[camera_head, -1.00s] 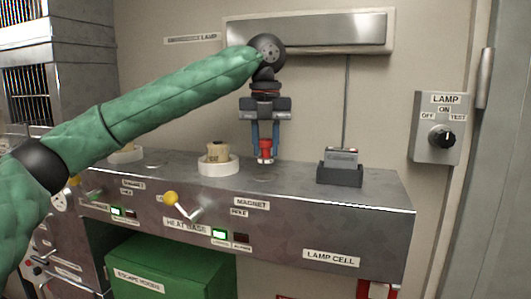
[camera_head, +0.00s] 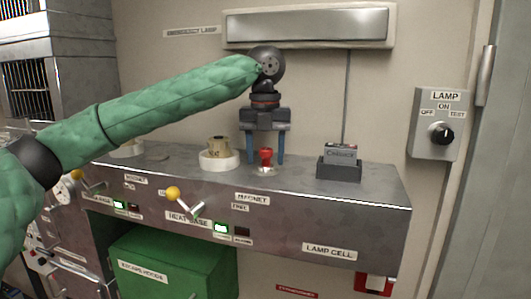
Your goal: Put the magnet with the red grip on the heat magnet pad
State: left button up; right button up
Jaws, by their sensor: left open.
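The magnet with the red grip (camera_head: 266,157) stands upright on the steel bench top, at or on a small round spot behind the "MAGNET" label. My left gripper (camera_head: 266,161) points straight down over it, open, with one finger on each side of the red grip and a gap to each. The heat base, a white ring (camera_head: 219,160) holding a tan piece marked "HEAT", sits just left of the magnet. The pad's own surface under the magnet is mostly hidden. My right gripper is not in view.
A dark holder with a grey lamp cell (camera_head: 340,164) stands to the right. A yellow-knobbed lever (camera_head: 173,194) sticks out from the bench front. The lamp fixture (camera_head: 308,26) hangs above.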

aim_at(266, 148)
pick_arm(q)
jog(key=shift+r+b, duration=0.45)
jog(key=shift+b, duration=0.05)
notch_tip(266, 148, up, 7)
jog(key=b, duration=0.3)
jog(key=shift+f, duration=0.1)
jog(key=shift+r+b, duration=0.6)
jog(key=shift+r, duration=1.5)
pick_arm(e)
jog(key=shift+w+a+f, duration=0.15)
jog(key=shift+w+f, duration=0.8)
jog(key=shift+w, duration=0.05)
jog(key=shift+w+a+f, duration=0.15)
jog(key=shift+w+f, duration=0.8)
